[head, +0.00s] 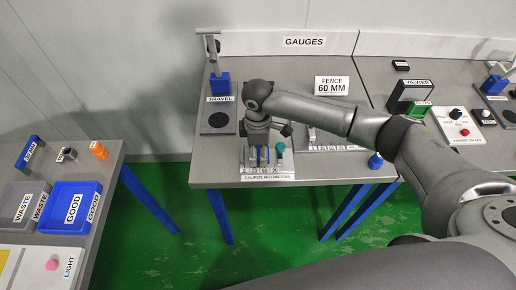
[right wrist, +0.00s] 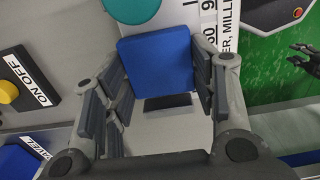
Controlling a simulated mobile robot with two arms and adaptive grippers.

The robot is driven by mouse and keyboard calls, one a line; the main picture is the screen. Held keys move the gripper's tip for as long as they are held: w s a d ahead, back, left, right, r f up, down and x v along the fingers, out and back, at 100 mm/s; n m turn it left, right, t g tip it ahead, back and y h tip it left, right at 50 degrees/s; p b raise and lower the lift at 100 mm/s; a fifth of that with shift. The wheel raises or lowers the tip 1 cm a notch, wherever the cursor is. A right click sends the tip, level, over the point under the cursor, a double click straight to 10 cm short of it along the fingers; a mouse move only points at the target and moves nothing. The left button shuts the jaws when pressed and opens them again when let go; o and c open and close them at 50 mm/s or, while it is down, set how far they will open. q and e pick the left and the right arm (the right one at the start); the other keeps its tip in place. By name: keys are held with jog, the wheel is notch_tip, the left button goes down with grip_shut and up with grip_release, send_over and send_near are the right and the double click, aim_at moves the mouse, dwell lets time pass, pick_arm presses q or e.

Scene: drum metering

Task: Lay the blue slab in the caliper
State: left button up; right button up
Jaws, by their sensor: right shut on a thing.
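The blue slab (right wrist: 157,60) is between the pads of my right gripper (right wrist: 160,88), which is shut on it. In the head view my right gripper (head: 262,142) points down over the caliper (head: 267,177) at the front of the gauge table. The caliper's white scale (right wrist: 208,22) and teal knob (right wrist: 131,8) lie close beside the slab in the right wrist view. The arm and fingers hide much of the caliper; whether the slab touches its bed cannot be told. My left gripper (right wrist: 304,58) shows small at the right wrist view's edge, its fingers apart.
A blue travel stand (head: 219,84) is behind the caliper on the left. The fence sign (head: 332,86) and a viewer (head: 408,94) stand to the right. A side table carries a blue GOOD tray (head: 91,186) and a grey WASTE tray (head: 36,187). Green floor separates the tables.

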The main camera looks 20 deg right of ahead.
aim_at(258, 153)
jog(key=shift+f, duration=0.15)
jog(key=o, duration=1)
jog(key=shift+o, duration=0.2)
notch_tip(258, 153, up, 12)
jog(key=b, duration=0.1)
jog(key=shift+r+b, duration=0.2)
jog(key=shift+b, duration=0.1)
